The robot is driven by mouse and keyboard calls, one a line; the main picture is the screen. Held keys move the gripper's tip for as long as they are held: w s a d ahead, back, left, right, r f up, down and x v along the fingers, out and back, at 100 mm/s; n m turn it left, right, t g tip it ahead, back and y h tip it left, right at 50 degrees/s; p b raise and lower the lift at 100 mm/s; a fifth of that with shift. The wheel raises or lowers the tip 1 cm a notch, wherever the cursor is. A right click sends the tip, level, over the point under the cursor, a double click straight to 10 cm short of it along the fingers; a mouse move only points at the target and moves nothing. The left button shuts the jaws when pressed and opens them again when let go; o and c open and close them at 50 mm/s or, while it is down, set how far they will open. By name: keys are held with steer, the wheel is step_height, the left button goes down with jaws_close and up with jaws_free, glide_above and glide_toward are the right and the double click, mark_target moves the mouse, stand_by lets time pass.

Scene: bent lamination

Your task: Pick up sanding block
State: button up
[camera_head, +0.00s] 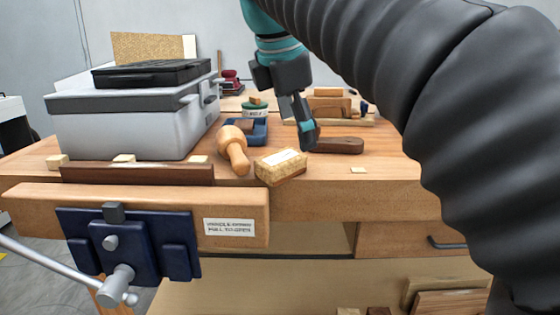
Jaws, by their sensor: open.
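A tan block with a pale top (281,167), which looks like the sanding block, lies near the front edge of the wooden bench (340,190). My gripper (308,138) is open and points down, just behind and to the right of the block. No object shows between its fingers. A dark brown wooden piece (340,146) lies right beside the fingertips; I cannot tell whether they touch it.
A wooden mallet (234,148) lies just left of the block. A blue holder (260,131) and a green-lidded tin (254,108) stand behind. A large grey-white case (130,130) fills the bench's left. A wooden plane (330,104) sits at the back. Bench space right of the block is mostly clear.

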mark_target(281, 157)
steer(key=w+a+r+n, duration=0.1)
steer(key=a+r+n, duration=0.3)
steer(key=a+n, duration=0.1)
steer(key=shift+h, duration=0.3)
steer(key=b+x, duration=0.3)
steer(key=x, duration=0.5)
steer(key=shift+s, duration=0.1)
steer(key=shift+b+x, duration=1.35)
steer(key=shift+x, duration=1.25)
steer(key=shift+s+a+f, duration=0.15)
steer(key=shift+a+f, duration=0.05)
steer(key=shift+f, duration=0.15)
steer(key=c, duration=1.3)
